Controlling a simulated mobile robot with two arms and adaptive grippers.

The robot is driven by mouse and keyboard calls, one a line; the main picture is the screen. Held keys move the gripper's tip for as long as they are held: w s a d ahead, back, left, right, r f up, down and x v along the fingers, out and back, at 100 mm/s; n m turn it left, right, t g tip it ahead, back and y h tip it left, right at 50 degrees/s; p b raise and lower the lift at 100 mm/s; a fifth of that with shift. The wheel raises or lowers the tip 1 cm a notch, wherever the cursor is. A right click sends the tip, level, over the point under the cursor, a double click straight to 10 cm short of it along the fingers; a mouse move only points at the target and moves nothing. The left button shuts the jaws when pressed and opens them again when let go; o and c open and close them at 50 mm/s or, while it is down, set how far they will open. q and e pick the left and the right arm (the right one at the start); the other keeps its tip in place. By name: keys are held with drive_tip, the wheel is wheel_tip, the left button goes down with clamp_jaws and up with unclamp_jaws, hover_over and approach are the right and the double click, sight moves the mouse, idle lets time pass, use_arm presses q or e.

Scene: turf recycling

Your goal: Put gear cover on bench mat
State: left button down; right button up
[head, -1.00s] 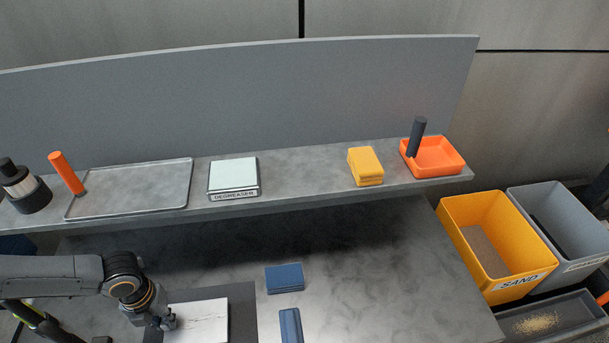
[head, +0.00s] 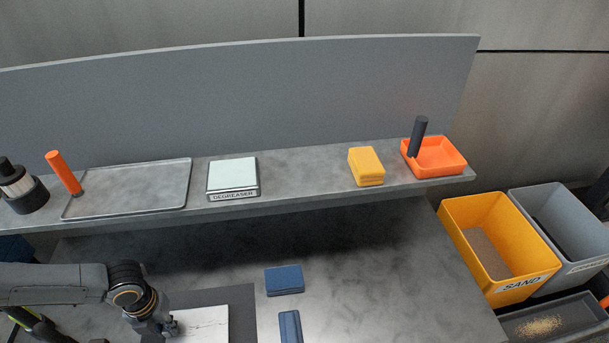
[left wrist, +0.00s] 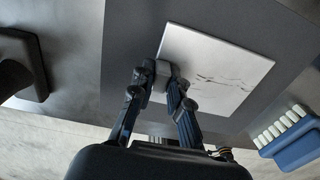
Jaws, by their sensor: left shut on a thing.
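The gear cover appears to be the flat white plate with dark crack-like marks (head: 205,325). It lies over the dark grey bench mat (head: 243,302), which shows around it. The plate also shows in the left wrist view (left wrist: 222,70). My left gripper (head: 168,326) is at the plate's left edge; in the left wrist view its fingertips (left wrist: 165,78) are shut on that edge. I cannot tell whether the plate touches the mat or is slightly above it. The near part of plate and mat is cut off in the head view. My right gripper is out of view.
Two blue items (head: 285,280) lie right of the mat; a blue brush with white bristles (left wrist: 290,135) shows in the wrist view. A shelf behind holds a metal tray (head: 130,190), a degreaser pad (head: 232,175), yellow block (head: 366,166) and orange tray (head: 437,158). Bins stand right.

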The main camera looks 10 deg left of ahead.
use_arm(q)
drive_tip(key=shift+f, duration=0.25)
drive_tip(key=c, duration=1.2)
unclamp_jaws()
drive_tip(key=shift+o, duration=0.4)
drive_tip(key=shift+o, duration=1.1)
wheel_tip(320, 180, up, 12)
drive_tip(key=shift+s+a, duration=0.1)
